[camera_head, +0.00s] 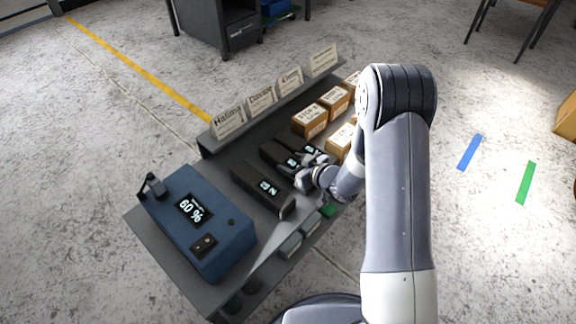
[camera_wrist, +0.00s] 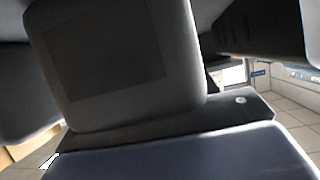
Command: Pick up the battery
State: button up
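Several dark batteries with lit displays lie side by side on the grey bench. The nearest battery (camera_head: 262,188) lies just right of the blue box, apart from my gripper. A second battery (camera_head: 278,155) is behind it, its near end by my gripper. A third display shows just beyond, partly covered. My gripper (camera_head: 310,170) is low at the near ends of these batteries, and its fingers partly hide them. In the wrist view a large dark block (camera_wrist: 115,60) fills the middle, very close. I cannot tell whether the fingers grip it.
A blue box (camera_head: 205,235) reading 60 % stands on the bench's left end. Several cardboard boxes (camera_head: 310,120) stand to the right, near my arm. Name cards (camera_head: 262,103) line the back shelf. Small grey and green items (camera_head: 290,245) sit along the front edge. Open floor surrounds the bench.

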grip_shut()
jog(key=shift+r, duration=0.15)
